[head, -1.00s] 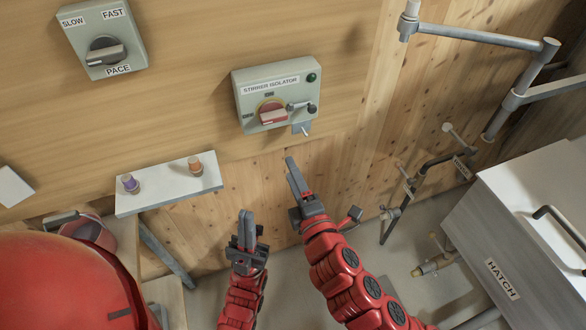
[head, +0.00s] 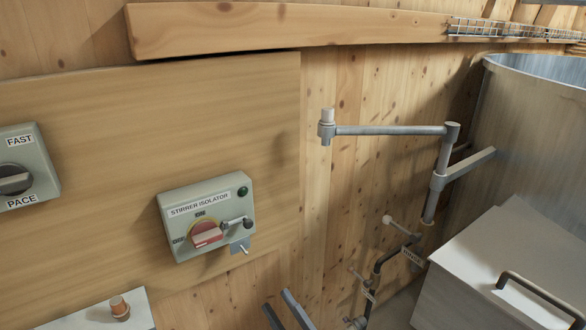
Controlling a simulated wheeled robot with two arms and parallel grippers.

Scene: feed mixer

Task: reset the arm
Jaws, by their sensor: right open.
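My right gripper (head: 278,303) shows only by its two grey fingers at the bottom edge of the head view. The fingers are apart with nothing seen between them; the rest of that arm is out of the picture. My left gripper is not in view. The stirrer isolator box (head: 206,218), with a red switch handle (head: 207,237) and a small lever at its right side, is on the wooden wall, up and left of the right gripper. The fingers are apart from it in the picture.
The pace dial box (head: 22,170) is at the left edge. A white shelf with an orange-topped peg (head: 120,308) is at lower left. At right are a jointed grey pipe arm (head: 390,130), dark piping (head: 388,258), a lidded box with a handle (head: 500,262) and a large metal tank (head: 535,130).

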